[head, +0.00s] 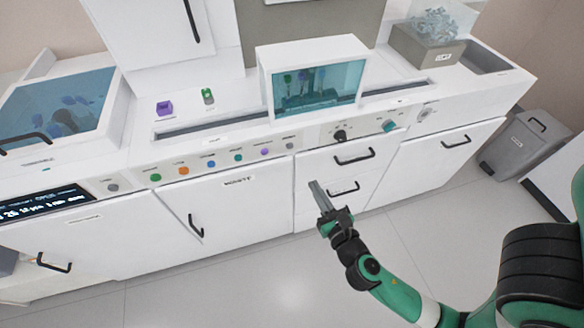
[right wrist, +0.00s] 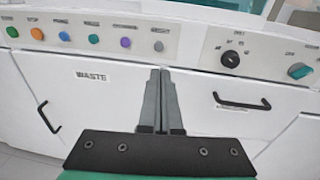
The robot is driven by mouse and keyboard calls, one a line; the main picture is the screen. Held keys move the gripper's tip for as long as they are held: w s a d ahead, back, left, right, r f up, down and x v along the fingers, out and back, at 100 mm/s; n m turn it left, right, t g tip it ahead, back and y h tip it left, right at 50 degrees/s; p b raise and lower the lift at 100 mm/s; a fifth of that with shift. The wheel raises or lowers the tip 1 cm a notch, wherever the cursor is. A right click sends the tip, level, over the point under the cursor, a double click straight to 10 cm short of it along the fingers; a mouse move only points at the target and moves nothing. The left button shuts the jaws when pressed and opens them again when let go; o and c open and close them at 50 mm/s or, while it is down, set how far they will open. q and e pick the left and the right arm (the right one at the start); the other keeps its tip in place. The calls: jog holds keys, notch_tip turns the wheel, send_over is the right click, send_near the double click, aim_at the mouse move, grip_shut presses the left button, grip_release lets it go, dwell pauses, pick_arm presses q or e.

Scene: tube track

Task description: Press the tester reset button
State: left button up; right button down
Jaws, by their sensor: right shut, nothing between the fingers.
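A row of coloured round buttons runs along the front panel of the white bench. At its right end is a grey button (head: 290,145), which also shows in the right wrist view (right wrist: 158,46). Another grey button (head: 112,186) sits beside the dark display (head: 45,203) at the left. The labels are too small to tell which is the tester reset. My right gripper (head: 314,184) is shut and empty, in front of the cabinet doors and below the button row. In the right wrist view its fingertips (right wrist: 161,72) point up, just below the grey button and apart from it. My left gripper is not in view.
A black knob (head: 340,135) and a teal knob (head: 389,126) sit right of the buttons. Dark handles (head: 354,157) stick out from the drawers and doors. A glass-fronted box (head: 315,87) stands on the bench. The floor in front is clear, with a grey bin (head: 525,140) at the right.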

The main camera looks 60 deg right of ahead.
aim_at(291, 147)
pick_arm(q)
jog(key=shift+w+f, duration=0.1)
pick_arm(e)
jog(key=shift+w+f, duration=0.1)
jog(key=shift+w, duration=0.05)
jog(key=b+x, duration=0.1)
jog(key=x, duration=1.3)
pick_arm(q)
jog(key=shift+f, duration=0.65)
pick_arm(e)
jog(key=shift+d, duration=0.1)
